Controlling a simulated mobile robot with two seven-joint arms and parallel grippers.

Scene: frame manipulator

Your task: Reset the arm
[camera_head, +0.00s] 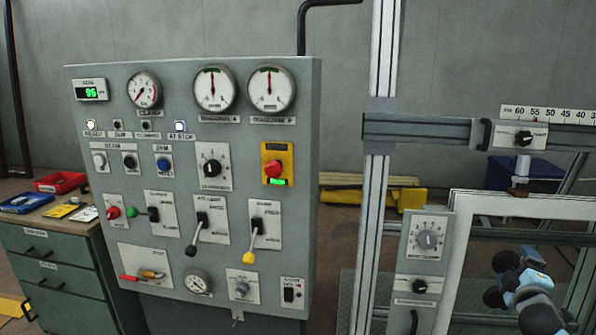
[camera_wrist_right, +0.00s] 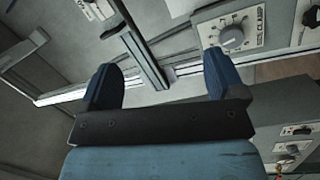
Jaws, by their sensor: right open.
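My right gripper (camera_head: 517,268) is at the lower right of the head view, in front of the white frame. It is blue and black. In the right wrist view my right gripper (camera_wrist_right: 161,75) has its two blue fingers wide apart, with nothing held between them. A grey panel with a round knob (camera_wrist_right: 232,36) lies beyond the right finger in that view. My left gripper is not in view.
A grey control panel (camera_head: 225,128) with gauges, levers and buttons stands at centre left. A metal post (camera_head: 375,200) and a white frame (camera_head: 520,204) stand at right. A small knob panel (camera_head: 426,240) is left of my right gripper. A cabinet (camera_head: 62,262) with trays is at far left.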

